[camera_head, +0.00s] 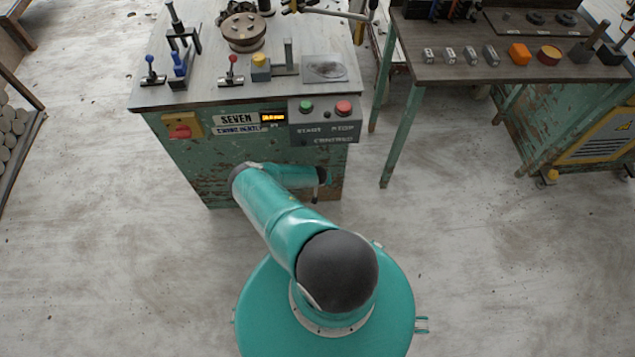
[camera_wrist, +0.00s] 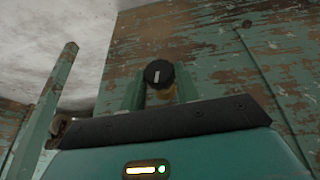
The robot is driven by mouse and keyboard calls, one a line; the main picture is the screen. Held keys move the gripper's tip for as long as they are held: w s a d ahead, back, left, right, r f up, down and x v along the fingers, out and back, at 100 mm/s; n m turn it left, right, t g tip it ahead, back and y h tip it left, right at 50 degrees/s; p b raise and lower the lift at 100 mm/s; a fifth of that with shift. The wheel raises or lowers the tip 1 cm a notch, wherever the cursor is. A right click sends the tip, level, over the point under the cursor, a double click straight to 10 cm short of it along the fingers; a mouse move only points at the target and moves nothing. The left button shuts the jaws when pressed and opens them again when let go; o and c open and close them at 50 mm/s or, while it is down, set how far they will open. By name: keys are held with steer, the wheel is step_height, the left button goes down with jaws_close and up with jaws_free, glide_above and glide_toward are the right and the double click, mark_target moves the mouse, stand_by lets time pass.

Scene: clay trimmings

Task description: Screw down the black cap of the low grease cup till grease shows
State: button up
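The black cap (camera_wrist: 158,73) of the low grease cup shows in the wrist view, round and ribbed with a white line on its face. A bit of the brass-coloured cup (camera_wrist: 166,94) shows under it, against chipped green metal. No grease can be made out. In the head view I cannot make out the cup. My gripper (camera_head: 320,182) is low by the right front of the green machine there, small and dark.
The green machine (camera_head: 245,165) carries levers, a chuck and start and stop buttons. Right of it stands a dark-topped table (camera_head: 450,75) on green legs, with small parts on it. The wrist view shows a green post (camera_wrist: 45,110) at left. The floor around my body is clear.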

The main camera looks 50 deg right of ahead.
stand_by(0.3)
steer(key=t+y, duration=0.1)
steer(key=m+t+y, duration=0.1)
steer(key=t, duration=0.1)
steer(key=d+t+y, duration=0.1)
steer(key=shift+s+y, duration=0.3)
steer(key=shift+s, duration=0.05)
steer(key=shift+s+f+m+t+y, duration=0.15)
steer(key=shift+m+t+y, duration=0.35)
steer(key=shift+t+y, duration=0.6)
steer(key=shift+t, duration=0.4)
steer(key=o, duration=1)
steer(key=shift+f, duration=0.1)
